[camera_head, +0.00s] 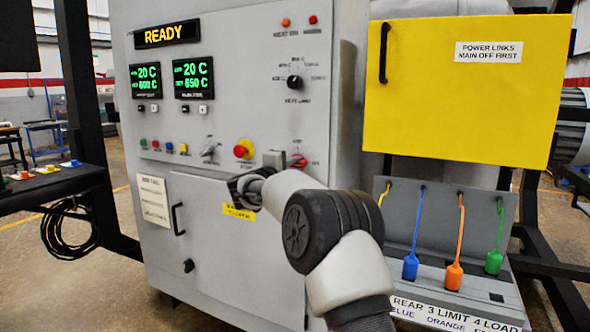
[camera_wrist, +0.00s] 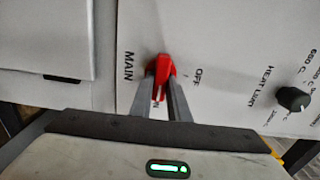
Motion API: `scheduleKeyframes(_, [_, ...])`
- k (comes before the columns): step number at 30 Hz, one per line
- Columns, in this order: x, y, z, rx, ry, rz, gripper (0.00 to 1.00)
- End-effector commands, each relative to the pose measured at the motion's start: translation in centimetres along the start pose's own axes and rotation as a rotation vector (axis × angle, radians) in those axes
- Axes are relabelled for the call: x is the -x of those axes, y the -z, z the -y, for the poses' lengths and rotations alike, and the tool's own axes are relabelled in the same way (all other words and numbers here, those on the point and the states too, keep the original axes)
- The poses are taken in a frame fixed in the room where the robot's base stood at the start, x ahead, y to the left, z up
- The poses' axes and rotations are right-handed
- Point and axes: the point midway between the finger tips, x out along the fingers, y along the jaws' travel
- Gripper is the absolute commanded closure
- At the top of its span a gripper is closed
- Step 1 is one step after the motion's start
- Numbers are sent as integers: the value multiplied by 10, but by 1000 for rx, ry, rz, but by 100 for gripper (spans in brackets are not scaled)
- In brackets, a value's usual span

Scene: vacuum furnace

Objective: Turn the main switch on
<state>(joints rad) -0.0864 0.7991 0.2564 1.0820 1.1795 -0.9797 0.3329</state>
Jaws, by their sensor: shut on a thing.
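The red main switch (camera_wrist: 163,72) is on the grey cabinet's front panel, with MAIN lettered to its left and OFF to its right in the wrist view. My gripper (camera_wrist: 162,90) has its two fingers closed on either side of the red handle. The handle's lower end lies between the fingers, close to small lettering that they partly hide. In the head view the red switch (camera_head: 298,160) shows just right of my gripper (camera_head: 283,160), which partly covers it.
The cabinet (camera_head: 225,265) has a lit READY display (camera_head: 167,33), a red-and-yellow stop button (camera_head: 243,149) and a black selector knob (camera_head: 295,82). A yellow cover (camera_head: 465,105) is at right, above a panel with coloured hanging links (camera_head: 455,275).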

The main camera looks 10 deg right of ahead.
Motion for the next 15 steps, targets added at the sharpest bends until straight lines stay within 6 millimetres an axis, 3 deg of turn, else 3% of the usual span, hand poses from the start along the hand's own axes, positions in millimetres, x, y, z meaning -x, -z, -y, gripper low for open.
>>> scheduleKeyframes(15, [0, 0, 0, -35, 0, -1, 100])
